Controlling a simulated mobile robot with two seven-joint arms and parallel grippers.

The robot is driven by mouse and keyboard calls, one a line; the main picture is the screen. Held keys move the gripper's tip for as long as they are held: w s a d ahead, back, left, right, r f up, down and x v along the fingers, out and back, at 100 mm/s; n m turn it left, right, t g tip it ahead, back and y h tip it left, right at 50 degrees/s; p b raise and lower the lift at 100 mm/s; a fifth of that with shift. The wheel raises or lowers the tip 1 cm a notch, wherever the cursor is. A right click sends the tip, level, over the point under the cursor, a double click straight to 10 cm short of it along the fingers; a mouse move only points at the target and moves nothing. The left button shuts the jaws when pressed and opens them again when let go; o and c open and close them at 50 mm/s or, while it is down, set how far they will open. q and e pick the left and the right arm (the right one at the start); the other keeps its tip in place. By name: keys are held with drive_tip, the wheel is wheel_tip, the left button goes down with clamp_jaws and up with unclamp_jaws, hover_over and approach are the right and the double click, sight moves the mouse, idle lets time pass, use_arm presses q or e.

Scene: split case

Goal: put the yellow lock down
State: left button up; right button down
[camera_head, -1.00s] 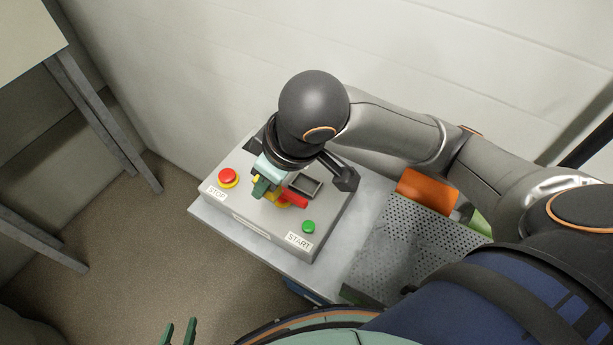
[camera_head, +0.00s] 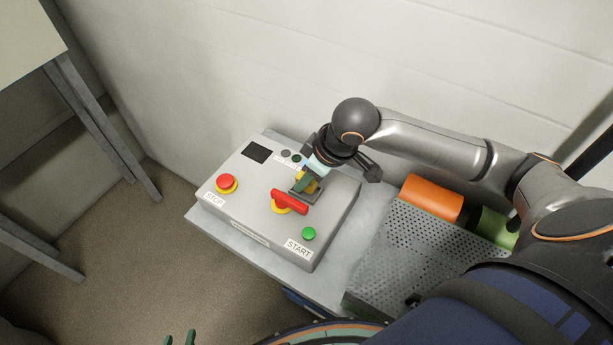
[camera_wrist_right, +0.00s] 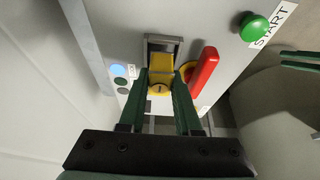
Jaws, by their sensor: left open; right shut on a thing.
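The yellow lock (camera_head: 311,185) is between the green fingers of my right gripper (camera_head: 304,180), over the small dark-rimmed tray (camera_head: 304,197) on the grey control box. In the right wrist view my right gripper (camera_wrist_right: 171,100) is shut on the lock (camera_wrist_right: 161,66). The lock's front part overlaps the tray (camera_wrist_right: 163,40); whether it touches the tray floor I cannot tell. My left gripper (camera_head: 180,340) is open and empty at the bottom edge of the head view, mostly cut off.
The control box (camera_head: 250,205) carries a red rotary handle (camera_head: 289,201) close to the tray, a red stop button (camera_head: 226,182) and a green start button (camera_head: 308,233). An orange cylinder (camera_head: 432,197) and a green one (camera_head: 496,228) lie behind a perforated plate (camera_head: 400,250).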

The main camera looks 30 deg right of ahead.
drive_tip(key=shift+f, duration=0.15)
drive_tip(key=c, duration=0.6)
unclamp_jaws()
drive_tip(key=p+v, duration=0.2)
drive_tip(key=v, duration=1)
